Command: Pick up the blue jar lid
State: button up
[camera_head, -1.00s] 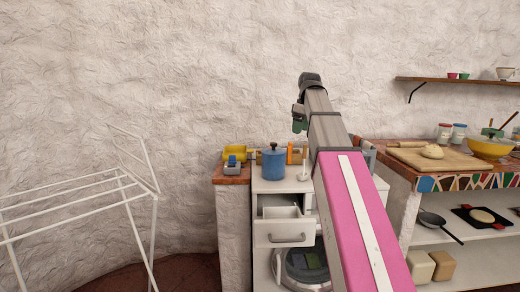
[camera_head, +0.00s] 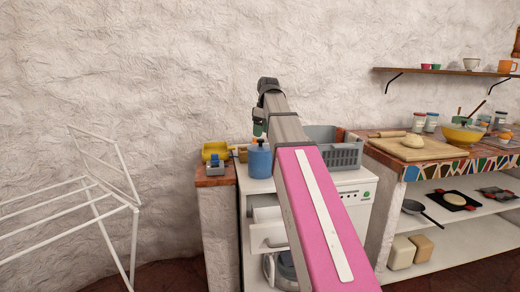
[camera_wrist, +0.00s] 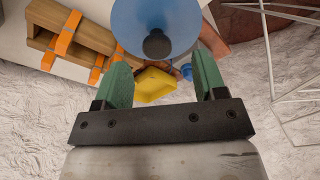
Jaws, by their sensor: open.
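A blue jar (camera_head: 259,162) with a dark knob on its lid stands on the white cabinet, left of my arm. In the wrist view its round blue lid (camera_wrist: 180,22) fills the top middle, with the black knob (camera_wrist: 157,43) facing the camera. My gripper (camera_wrist: 160,56) is open, its two green fingers apart and nothing held between them. The fingertips are on either side of the knob in the picture; the gap in depth cannot be told. In the head view only a green bit of the gripper (camera_head: 259,129) shows above the jar.
A wooden block with orange bands (camera_wrist: 75,35) lies beside the jar. A yellow container (camera_head: 214,150) stands left on the brick ledge, a grey crate (camera_head: 340,154) right behind my arm. A drawer (camera_head: 267,236) stands open below; a white drying rack (camera_head: 100,210) is at left.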

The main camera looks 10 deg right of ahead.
aim_at(261, 141)
jog(key=shift+w+a+f, duration=0.1)
jog(key=shift+w+f, duration=0.05)
jog(key=shift+f, duration=0.7)
jog(key=shift+w+a+f, duration=0.1)
jog(key=shift+w+f, duration=0.05)
jog(key=shift+f, duration=0.7)
jog(key=shift+w+a+f, duration=0.1)
jog(key=shift+w+f, duration=0.05)
jog(key=shift+f, duration=0.7)
jog(key=c, duration=1)
